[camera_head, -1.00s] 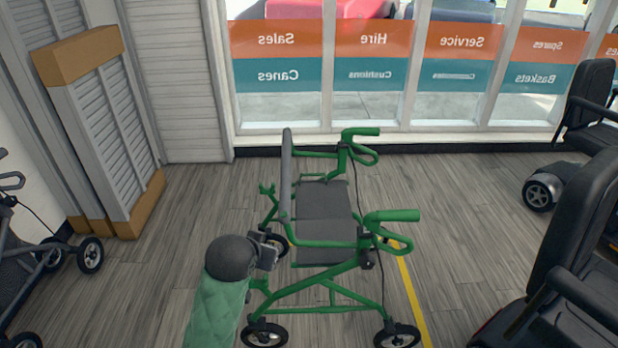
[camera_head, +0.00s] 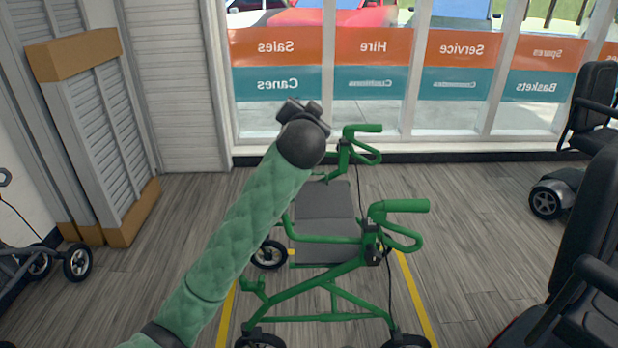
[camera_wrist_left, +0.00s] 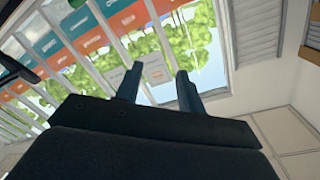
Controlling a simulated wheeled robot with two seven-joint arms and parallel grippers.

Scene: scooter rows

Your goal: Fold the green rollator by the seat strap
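The green rollator (camera_head: 345,315) stands unfolded on the floor, with its flat dark grey seat (camera_head: 325,213) spread between the side frames. Its handles (camera_head: 400,206) point right. I cannot make out the seat strap clearly. My left arm covers the backrest and part of the near side. My left gripper (camera_head: 302,108) is raised above the rollator's far left part, apart from the seat. In the left wrist view its two fingers (camera_wrist_left: 157,80) are spread with nothing between them. My right gripper is in neither view.
Black scooter seats (camera_head: 585,250) stand close on the right, with a wheel (camera_head: 548,200) behind. Another wheeled walker (camera_head: 50,255) is at the left edge. Shutter panels (camera_head: 100,140) lean on the left wall. Windows line the back. Floor right of the rollator is clear.

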